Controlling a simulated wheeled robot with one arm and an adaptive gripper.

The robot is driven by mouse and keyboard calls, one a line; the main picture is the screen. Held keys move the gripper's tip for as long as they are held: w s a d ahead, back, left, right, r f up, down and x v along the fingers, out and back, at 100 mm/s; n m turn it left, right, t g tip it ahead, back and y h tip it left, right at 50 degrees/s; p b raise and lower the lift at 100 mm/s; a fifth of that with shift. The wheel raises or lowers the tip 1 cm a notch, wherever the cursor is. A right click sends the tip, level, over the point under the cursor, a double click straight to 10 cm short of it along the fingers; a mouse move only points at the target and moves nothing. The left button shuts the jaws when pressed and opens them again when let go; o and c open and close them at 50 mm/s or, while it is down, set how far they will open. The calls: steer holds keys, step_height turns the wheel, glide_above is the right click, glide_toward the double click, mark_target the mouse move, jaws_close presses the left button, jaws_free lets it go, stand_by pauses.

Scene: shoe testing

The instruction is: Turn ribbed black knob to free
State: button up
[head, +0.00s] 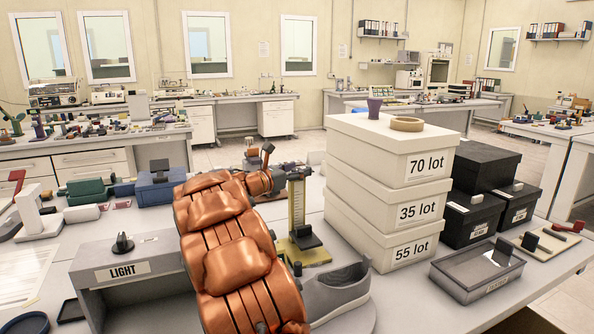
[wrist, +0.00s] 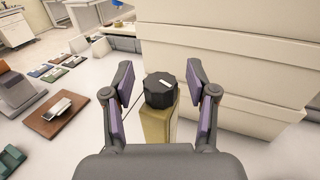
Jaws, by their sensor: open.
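In the wrist view, the ribbed black knob (wrist: 159,94) sits on top of an olive-yellow post (wrist: 156,127). A short white mark shows on its top face. My gripper (wrist: 160,80) is open, with one purple-padded finger on each side of the knob. A gap shows between the knob and each finger. In the head view, my copper-coloured arm reaches past the front of the bench.
Stacked white boxes (head: 390,195) stand close to the right of the post. A grey shoe (head: 337,292) lies in front. A grey box marked LIGHT (head: 140,269) with its own black knob (head: 122,244) is at the left. Black boxes (head: 485,166) stand at the right.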

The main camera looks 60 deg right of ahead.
jaws_close()
stand_by(0.4)
steer(key=shift+t+b, duration=0.3)
steer(key=n+t+b, duration=0.2)
steer(key=shift+s+r+h+b, duration=0.1)
steer(key=shift+h+b, duration=0.2)
steer(key=shift+b, duration=0.05)
steer(key=n+t+b, duration=0.2)
steer(key=t+b, duration=0.1)
steer(key=b, duration=0.1)
steer(key=shift+t, duration=0.3)
steer(key=shift+n+t+b, duration=0.4)
steer(key=shift+t+b, duration=0.1)
steer(key=shift+b, duration=0.3)
jaws_free()
